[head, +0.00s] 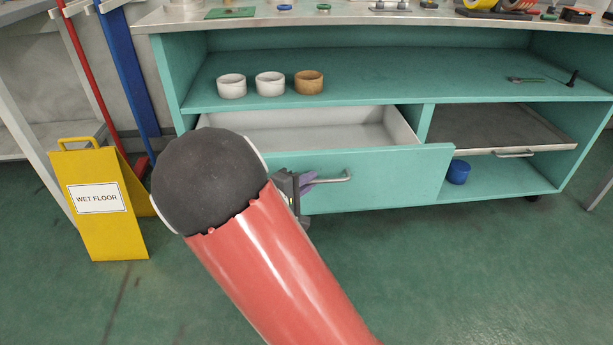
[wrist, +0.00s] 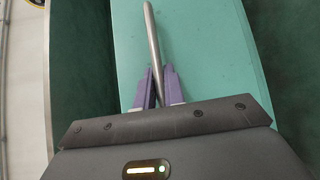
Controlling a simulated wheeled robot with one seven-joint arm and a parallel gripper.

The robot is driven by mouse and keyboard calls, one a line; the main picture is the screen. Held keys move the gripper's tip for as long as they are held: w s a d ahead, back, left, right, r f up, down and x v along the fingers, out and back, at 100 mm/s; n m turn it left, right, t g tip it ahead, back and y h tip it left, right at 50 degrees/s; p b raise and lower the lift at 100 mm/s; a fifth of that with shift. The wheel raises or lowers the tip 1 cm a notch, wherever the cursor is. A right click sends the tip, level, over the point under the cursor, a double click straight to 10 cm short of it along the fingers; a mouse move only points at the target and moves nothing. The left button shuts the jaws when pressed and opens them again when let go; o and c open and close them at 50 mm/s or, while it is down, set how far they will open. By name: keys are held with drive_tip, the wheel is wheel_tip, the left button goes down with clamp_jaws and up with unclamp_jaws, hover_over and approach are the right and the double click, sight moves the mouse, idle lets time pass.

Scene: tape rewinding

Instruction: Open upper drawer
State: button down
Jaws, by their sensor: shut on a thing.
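The teal upper drawer (head: 390,178) is pulled out of the workbench cabinet, and its white interior (head: 330,135) shows empty where visible. Its metal bar handle (head: 335,179) is on the front face. My gripper (head: 308,182) is at the left part of this handle. In the wrist view the purple fingers (wrist: 157,88) are closed around the lower end of the handle bar (wrist: 152,40), against the teal drawer front (wrist: 200,50). My red and black arm hides the drawer's left front part in the head view.
A yellow wet floor sign (head: 100,215) stands at left, beside red and blue poles. Two white rings and a brown ring (head: 309,82) sit on the shelf above. A grey sliding tray (head: 500,130) and a blue container (head: 458,172) are at right. Green floor in front is clear.

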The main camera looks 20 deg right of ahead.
drive_tip(key=shift+s+a, duration=0.2)
drive_tip(key=shift+s, duration=0.35)
drive_tip(key=shift+s+a, duration=0.15)
drive_tip(key=shift+s, duration=0.4)
drive_tip(key=c, duration=1.5)
unclamp_jaws()
drive_tip(key=v, duration=0.7)
drive_tip(key=shift+s+a, duration=0.25)
drive_tip(key=shift+a, duration=0.1)
